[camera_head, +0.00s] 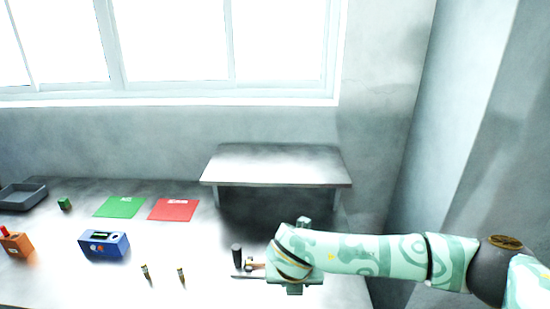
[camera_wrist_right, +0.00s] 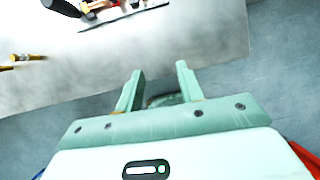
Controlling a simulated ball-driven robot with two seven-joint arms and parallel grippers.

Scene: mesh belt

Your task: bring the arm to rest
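My right arm (camera_head: 380,256) reaches in from the right in the head view, its mint wrist over the right part of the table. In the right wrist view my right gripper (camera_wrist_right: 159,68) has its two mint fingers spread apart with nothing between them. Beyond the fingertips are the table's edge and the grey floor. In the head view the fingers cannot be made out. A small device with a black knob (camera_head: 237,257) is just left of the wrist, apart from the fingers in the wrist view (camera_wrist_right: 62,7). My left gripper is not in view.
A raised shelf (camera_head: 275,166) stands behind the wrist. Two small brass pieces (camera_head: 147,272) (camera_head: 182,278), a blue box (camera_head: 104,245), an orange block (camera_head: 16,244), green (camera_head: 120,207) and red (camera_head: 174,210) mats, a green cube (camera_head: 64,203) and a grey tray (camera_head: 22,197) lie leftward.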

